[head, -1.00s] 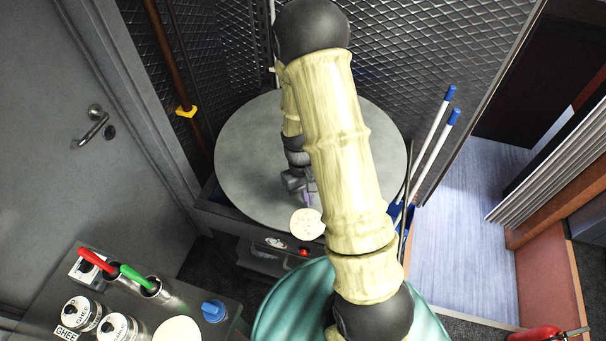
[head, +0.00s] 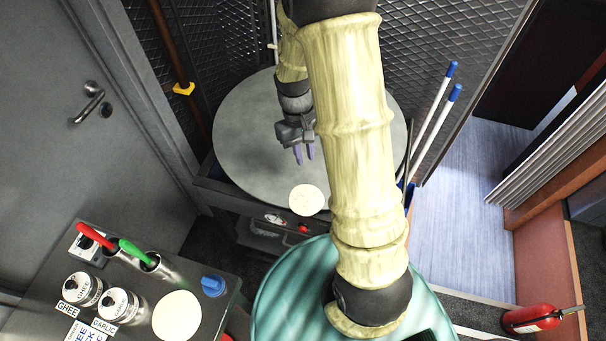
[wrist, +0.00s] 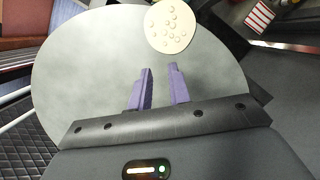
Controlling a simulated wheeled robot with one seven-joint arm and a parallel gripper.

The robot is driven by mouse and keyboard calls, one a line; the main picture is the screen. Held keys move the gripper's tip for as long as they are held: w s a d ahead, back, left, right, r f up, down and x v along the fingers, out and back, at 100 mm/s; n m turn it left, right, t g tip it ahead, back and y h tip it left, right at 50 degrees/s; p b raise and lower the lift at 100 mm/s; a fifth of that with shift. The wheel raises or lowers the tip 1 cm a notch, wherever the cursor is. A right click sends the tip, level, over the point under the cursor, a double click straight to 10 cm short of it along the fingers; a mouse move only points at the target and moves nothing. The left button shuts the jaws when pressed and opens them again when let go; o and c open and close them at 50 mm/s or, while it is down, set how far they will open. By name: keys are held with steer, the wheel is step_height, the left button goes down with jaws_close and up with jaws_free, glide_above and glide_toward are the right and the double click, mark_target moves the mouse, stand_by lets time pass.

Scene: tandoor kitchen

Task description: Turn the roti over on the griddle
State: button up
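The roti (head: 307,199) is a pale round flatbread lying at the near edge of the round grey griddle (head: 245,150). In the wrist view the roti (wrist: 169,27) shows small bubbles and sits at the griddle's rim, beyond my fingertips. My gripper (head: 305,158) is above the griddle, behind the roti in the head view and apart from it. Its two purple fingers (wrist: 160,84) stand apart with nothing between them. My arm hides the right part of the griddle in the head view.
A counter (head: 205,262) at lower left holds a second pale disc (head: 177,316), a ghee jar (head: 82,289), a garlic jar (head: 118,304) and red- and green-handled tools in metal cups. Blue-capped white poles (head: 436,130) stand right of the griddle. Mesh walls rise behind it.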

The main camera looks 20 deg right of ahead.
steer(key=s+a+r+m+t, duration=0.1)
steer(key=s+a+r+t, duration=0.1)
steer(key=s+r+t, duration=0.3)
step_height(320, 180, up, 4)
steer(key=shift+s+m, duration=0.3)
steer(key=shift+s, duration=0.8)
steer(key=shift+w+a, duration=0.1)
steer(key=shift+a, duration=0.1)
